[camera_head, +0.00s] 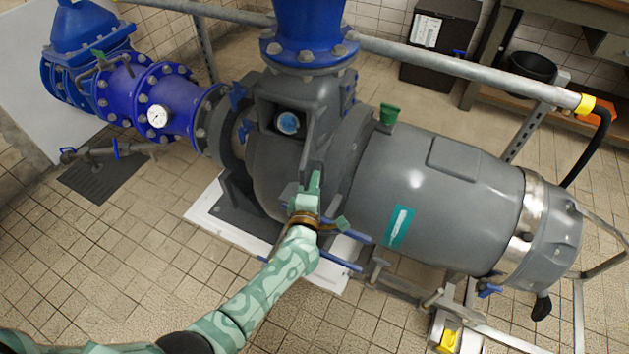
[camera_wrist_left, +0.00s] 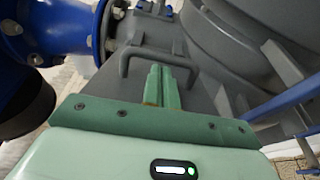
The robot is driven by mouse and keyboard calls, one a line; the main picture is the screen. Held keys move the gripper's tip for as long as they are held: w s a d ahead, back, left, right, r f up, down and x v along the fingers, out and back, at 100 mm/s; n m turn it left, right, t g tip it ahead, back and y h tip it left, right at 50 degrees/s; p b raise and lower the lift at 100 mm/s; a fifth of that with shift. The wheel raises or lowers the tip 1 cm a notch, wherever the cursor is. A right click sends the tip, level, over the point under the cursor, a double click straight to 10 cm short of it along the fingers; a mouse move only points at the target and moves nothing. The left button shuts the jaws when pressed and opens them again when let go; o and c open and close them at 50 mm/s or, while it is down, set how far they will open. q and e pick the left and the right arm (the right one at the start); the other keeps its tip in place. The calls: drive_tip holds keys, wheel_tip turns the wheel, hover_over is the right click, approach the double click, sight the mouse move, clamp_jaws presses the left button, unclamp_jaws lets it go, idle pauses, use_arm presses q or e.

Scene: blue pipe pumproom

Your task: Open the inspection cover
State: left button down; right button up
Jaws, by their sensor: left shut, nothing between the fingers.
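My left gripper (camera_head: 309,186) reaches up from the lower left to the front of the grey pump casing (camera_head: 275,165). Its green fingers also show in the left wrist view (camera_wrist_left: 160,84), closed together and empty. Just beyond them a grey U-shaped handle (camera_wrist_left: 128,58) stands on a flat grey plate, which looks like the inspection cover (camera_wrist_left: 192,100). The fingertips are close to the handle's bar; I cannot tell if they touch it. In the head view my gripper hides part of this area. A square recess (camera_head: 263,112) with a round blue-lit face sits above the gripper. My right gripper is not in view.
A grey motor body (camera_head: 440,195) lies to the right of the casing. Blue pipes (camera_head: 180,100) with a gauge (camera_head: 158,116) run left. A grey rail (camera_head: 440,58) crosses behind. Blue bars (camera_head: 340,262) stick out near my wrist. The tiled floor at the lower left is clear.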

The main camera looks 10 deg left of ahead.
use_arm(q)
drive_tip(key=shift+d, duration=0.45)
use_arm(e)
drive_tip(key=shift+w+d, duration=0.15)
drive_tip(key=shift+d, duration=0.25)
use_arm(q)
drive_tip(key=shift+d+r, duration=0.1)
drive_tip(key=shift+d, duration=0.05)
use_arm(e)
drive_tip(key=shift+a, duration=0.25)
use_arm(q)
drive_tip(key=shift+s, duration=0.25)
drive_tip(key=s+p, duration=0.4)
drive_tip(key=s, duration=1.1)
drive_tip(key=shift+s, duration=0.35)
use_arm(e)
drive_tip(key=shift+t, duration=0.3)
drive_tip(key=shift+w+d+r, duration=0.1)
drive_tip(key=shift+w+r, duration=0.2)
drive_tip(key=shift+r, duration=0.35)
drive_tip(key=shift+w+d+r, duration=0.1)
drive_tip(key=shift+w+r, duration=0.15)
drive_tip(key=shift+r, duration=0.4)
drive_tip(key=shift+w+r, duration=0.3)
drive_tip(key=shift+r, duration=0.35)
